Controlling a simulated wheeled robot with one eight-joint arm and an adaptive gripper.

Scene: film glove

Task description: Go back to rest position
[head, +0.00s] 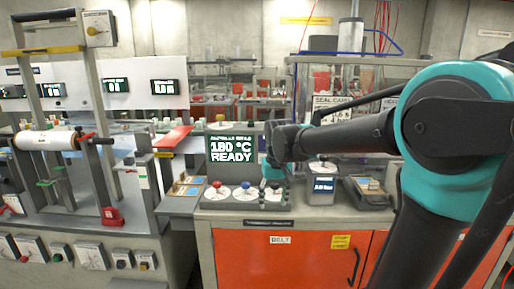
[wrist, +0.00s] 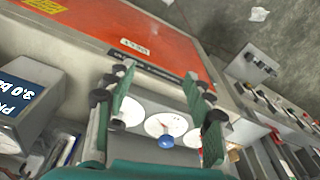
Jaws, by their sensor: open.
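My gripper (wrist: 158,80) is open in the wrist view, its two green-padded fingers spread with nothing between them. Beyond and between the fingers lie white round dials, the middle one with a blue knob (wrist: 165,141). In the head view my arm reaches in from the right, and my gripper (head: 272,172) hangs low over the right end of the dial row. The red-knobbed dial (head: 217,188) and the blue-knobbed dial (head: 245,188) show to its left. A dark-knobbed dial is partly hidden below it. I cannot tell whether the gripper touches anything.
A screen (head: 232,151) reading "180 °C READY" stands behind the dials. A grey box with a blue display (head: 323,186) and a dark tray (head: 367,191) stand to the right. An orange cabinet (head: 286,262) is below the bench top. A frame with a white roll (head: 48,140) is left.

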